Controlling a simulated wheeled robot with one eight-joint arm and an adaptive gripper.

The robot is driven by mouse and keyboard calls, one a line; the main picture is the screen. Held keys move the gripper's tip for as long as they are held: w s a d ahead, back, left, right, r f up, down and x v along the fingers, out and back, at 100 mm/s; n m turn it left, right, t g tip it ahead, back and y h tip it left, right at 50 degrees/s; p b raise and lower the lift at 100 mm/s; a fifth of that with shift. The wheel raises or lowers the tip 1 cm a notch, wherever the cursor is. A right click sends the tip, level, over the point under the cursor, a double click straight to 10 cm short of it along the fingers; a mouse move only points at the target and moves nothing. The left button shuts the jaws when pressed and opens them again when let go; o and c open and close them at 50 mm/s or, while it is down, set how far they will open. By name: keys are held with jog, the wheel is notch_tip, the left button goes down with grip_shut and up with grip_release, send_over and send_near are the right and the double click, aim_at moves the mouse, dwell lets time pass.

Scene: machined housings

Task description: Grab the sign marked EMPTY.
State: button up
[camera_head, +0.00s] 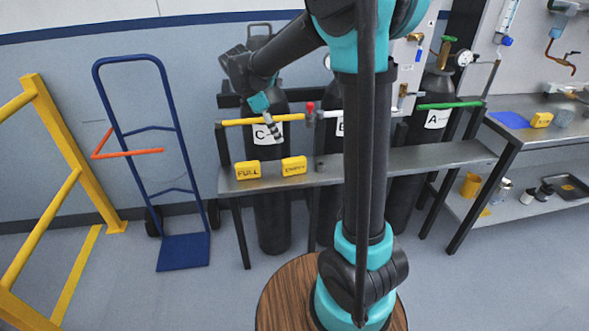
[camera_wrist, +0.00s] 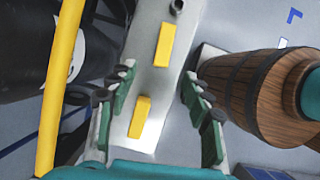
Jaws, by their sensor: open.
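The yellow sign marked EMPTY (camera_head: 294,166) stands on the narrow grey metal bench (camera_head: 370,162), to the right of a similar yellow sign marked FULL (camera_head: 247,170). In the wrist view the EMPTY sign appears to be the upper yellow block (camera_wrist: 165,45), judging by the small dark item beyond it; the FULL sign is the lower block (camera_wrist: 139,117). No lettering is readable there. My gripper (camera_head: 273,130) is above and behind the bench signs in the head view, by the cylinder marked C. In the wrist view my gripper (camera_wrist: 158,82) has its fingers spread, with nothing between them.
Black gas cylinders marked C (camera_head: 271,210) and A (camera_head: 405,180) stand behind the bench. A yellow bar (camera_head: 290,118) crosses close to my gripper. A small dark item (camera_head: 319,163) sits right of EMPTY. A blue hand truck (camera_head: 183,252) and yellow railing (camera_head: 42,225) stand left.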

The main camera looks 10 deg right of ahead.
aim_at(291, 160)
jog(key=x, duration=1.1)
jog(key=shift+s+x, duration=0.15)
jog(key=shift+x, duration=1.2)
jog(key=shift+s+x, duration=0.2)
jog(key=shift+x, duration=1.1)
grip_shut()
